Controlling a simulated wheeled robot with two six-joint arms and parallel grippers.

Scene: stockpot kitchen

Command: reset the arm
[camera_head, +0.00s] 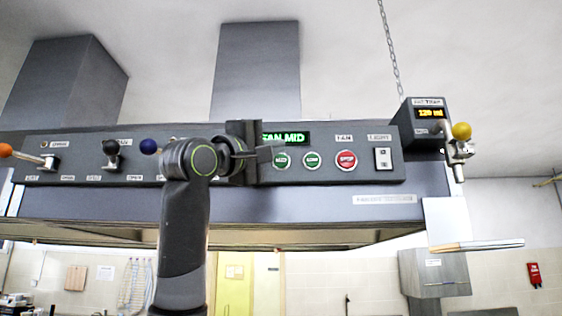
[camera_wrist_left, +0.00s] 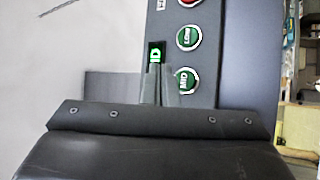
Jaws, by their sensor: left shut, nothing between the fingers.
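My left arm rises from the bottom of the head view. Its gripper (camera_head: 268,153) is raised in front of the hood's control panel (camera_head: 235,178), close to the green MID button (camera_head: 282,160). In the left wrist view the shut, empty fingers (camera_wrist_left: 160,84) point at the panel beside the MID button (camera_wrist_left: 186,80) and partly cover the lit display (camera_wrist_left: 155,53). I cannot tell whether the fingertips touch the panel. In the head view the display (camera_head: 287,138) reads "FAN MID", its left end hidden by the gripper. My right gripper is not in view.
The panel also has a green LOW button (camera_head: 312,160), a red STOP button (camera_head: 346,160), a light switch (camera_head: 383,158) and ball-ended levers, one orange (camera_head: 6,150). A chain (camera_head: 389,45) hangs above.

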